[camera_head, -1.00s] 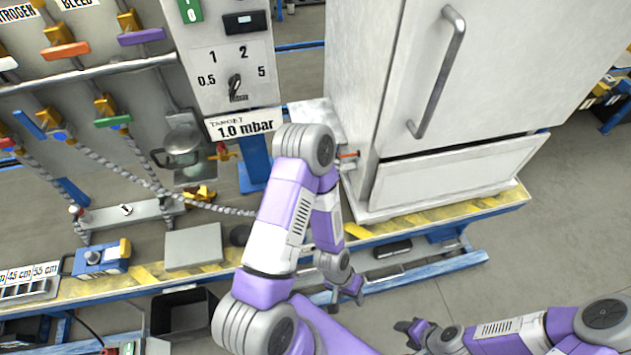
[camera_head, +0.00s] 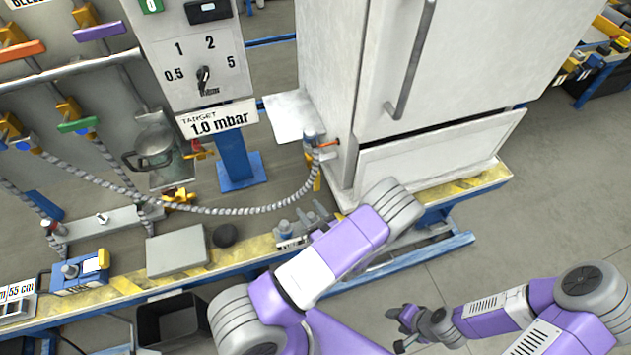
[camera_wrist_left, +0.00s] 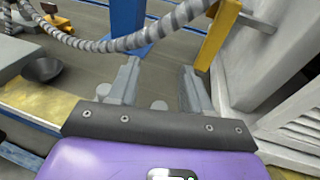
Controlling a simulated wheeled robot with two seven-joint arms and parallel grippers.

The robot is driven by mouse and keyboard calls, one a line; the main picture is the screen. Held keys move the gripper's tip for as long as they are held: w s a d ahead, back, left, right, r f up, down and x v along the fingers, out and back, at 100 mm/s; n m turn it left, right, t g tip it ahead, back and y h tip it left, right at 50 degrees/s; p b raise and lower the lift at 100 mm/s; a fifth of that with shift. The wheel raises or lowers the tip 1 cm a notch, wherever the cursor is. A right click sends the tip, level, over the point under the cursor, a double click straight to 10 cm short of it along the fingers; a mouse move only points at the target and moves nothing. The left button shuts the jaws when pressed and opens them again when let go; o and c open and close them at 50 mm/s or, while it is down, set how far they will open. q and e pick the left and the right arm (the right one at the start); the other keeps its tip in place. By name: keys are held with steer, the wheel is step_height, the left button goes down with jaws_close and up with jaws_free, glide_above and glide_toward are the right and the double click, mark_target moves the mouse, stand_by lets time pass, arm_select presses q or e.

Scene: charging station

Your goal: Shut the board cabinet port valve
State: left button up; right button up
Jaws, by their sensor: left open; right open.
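The port on the cabinet's left side has a small valve with an orange handle (camera_head: 329,143). A grey braided hose (camera_head: 245,210) runs to this port from the panel at left. My left gripper (camera_head: 302,222) is open and empty, below the port and partly hidden by my own arm. In the left wrist view its spread fingers (camera_wrist_left: 160,72) point toward the hose (camera_wrist_left: 150,35) and a yellow post (camera_wrist_left: 216,36) below the port. The valve handle is not visible in that view. My right gripper (camera_head: 396,328) is open and empty, low over the floor.
The white cabinet (camera_head: 375,90) stands on a yellow-edged platform (camera_head: 465,188). The panel with a "1.0 mbar" target sign (camera_head: 217,120) is left of it. A grey box (camera_head: 177,250) and a dark round object (camera_head: 225,235) lie near the platform's front edge.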

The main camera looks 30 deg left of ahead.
mark_target(318, 184)
arm_select(q)
steer(key=w+a+m+t, duration=0.1)
steer(key=w, duration=0.2)
steer(key=w+a+r+t+b, duration=0.1)
steer(key=w, duration=0.2)
steer(key=w+a+r+m+t, duration=0.1)
steer(key=w, duration=0.2)
steer(key=shift+r+m+t+h+b, duration=0.1)
steer(key=shift+m+t+h+b, duration=0.2)
steer(key=shift+t+h, duration=0.1)
steer(key=shift+c, duration=0.2)
jaws_close()
